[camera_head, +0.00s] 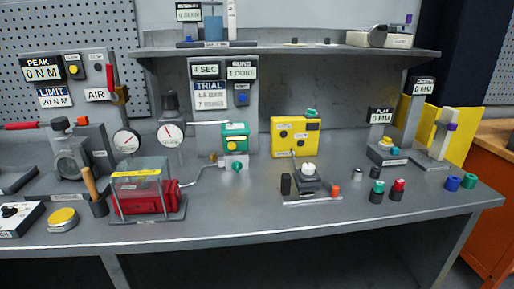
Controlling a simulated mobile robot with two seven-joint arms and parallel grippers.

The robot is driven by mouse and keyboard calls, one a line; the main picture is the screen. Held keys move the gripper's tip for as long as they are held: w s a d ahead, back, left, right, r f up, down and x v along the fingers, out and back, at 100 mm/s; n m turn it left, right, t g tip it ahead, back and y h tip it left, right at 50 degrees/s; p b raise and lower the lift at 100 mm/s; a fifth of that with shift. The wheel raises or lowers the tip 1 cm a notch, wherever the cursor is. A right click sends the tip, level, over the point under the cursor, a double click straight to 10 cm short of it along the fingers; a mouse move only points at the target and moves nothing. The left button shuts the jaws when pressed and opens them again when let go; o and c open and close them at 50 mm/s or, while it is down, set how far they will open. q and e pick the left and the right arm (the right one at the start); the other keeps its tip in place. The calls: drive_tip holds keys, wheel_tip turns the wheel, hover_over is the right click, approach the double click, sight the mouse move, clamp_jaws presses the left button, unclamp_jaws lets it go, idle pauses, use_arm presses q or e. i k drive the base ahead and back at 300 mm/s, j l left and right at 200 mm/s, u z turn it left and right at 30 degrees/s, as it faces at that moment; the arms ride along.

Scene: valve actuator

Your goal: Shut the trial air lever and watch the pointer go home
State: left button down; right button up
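A small red lever (110,76) stands near upright above a brass-coloured valve body (121,95) on the right side of the panel marked AIR (96,95). Two round white dial gauges, a left one (127,140) and a right one (170,135), stand at the back of the bench. Their needles are too small to read surely. A red actuator (145,195) sits inside a clear guard with a yellow strip at the front left. Neither of my grippers is in view.
The bench (270,222) has clear room along its front middle. A yellow box (295,137) and a dark fixture (310,185) stand right of centre. A wooden-handled tool (90,184) stands left of the guard. Small coloured caps lie at the right.

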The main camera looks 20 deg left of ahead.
sight(114, 97)
drive_tip(key=u, duration=0.5)
drive_tip(key=k+u, duration=0.15)
drive_tip(key=u, duration=0.85)
drive_tip(key=k+j, duration=0.05)
